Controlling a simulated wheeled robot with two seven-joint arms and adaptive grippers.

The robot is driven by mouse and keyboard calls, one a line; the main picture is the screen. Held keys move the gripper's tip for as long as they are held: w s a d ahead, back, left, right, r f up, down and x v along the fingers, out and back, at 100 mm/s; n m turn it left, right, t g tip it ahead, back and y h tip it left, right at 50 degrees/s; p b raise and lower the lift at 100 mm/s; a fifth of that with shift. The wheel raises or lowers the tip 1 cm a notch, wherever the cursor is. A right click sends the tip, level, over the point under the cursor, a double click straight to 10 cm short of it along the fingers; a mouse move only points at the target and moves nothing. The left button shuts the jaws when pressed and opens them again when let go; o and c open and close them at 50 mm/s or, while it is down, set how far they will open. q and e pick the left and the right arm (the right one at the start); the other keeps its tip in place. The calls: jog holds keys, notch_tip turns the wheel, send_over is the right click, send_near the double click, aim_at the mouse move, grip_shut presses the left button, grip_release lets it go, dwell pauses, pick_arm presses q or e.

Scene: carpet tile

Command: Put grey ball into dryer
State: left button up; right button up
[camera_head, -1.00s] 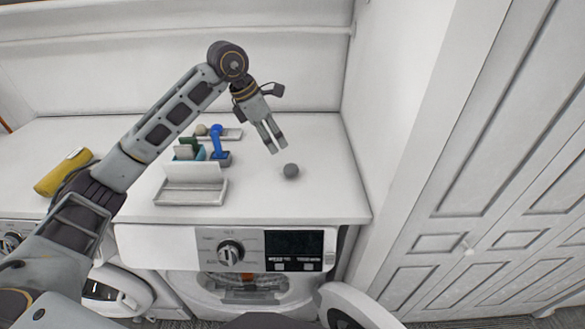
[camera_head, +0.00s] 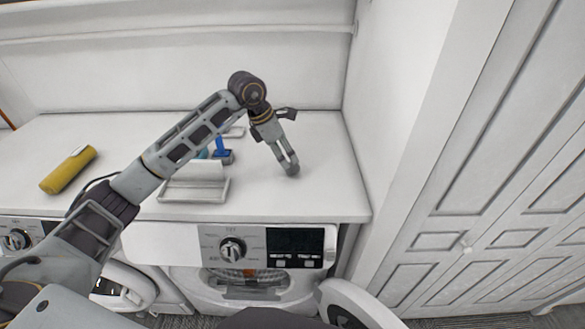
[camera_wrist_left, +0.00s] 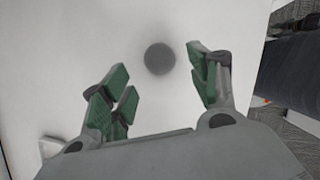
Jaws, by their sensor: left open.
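The grey ball (camera_head: 292,170) rests on the white counter, partly hidden by the fingertips in the head view. In the left wrist view the ball (camera_wrist_left: 160,59) lies just ahead of and between the spread green finger pads. My left gripper (camera_head: 289,168) is open and empty, pointing down at the ball; it also shows in the left wrist view (camera_wrist_left: 158,78). The dryer (camera_head: 262,247) is below the counter, with its round door (camera_head: 352,308) swung open to the right. My right gripper is not in view.
A white tray (camera_head: 195,190) and a blue object (camera_head: 222,152) stand on the counter left of the gripper. A yellow cylinder (camera_head: 68,170) lies at the far left. A white wall bounds the counter on the right. Another machine (camera_head: 17,240) stands left of the dryer.

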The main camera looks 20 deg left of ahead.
aim_at(291, 164)
pick_arm(q)
jog(key=shift+w+d+f, duration=0.1)
jog(key=shift+d+f, duration=0.15)
jog(key=shift+f, duration=0.3)
jog(key=shift+p+x, duration=0.65)
jog(key=shift+x, duration=0.6)
jog(key=shift+p+x, duration=0.3)
jog(key=shift+x, duration=1.1)
jog(key=shift+a, duration=0.1)
jog(key=c, duration=1.2)
jog(key=shift+o, duration=0.2)
jog(key=shift+w+r, duration=0.1)
jog(key=shift+r+b, duration=1)
jog(key=shift+r, duration=3.95)
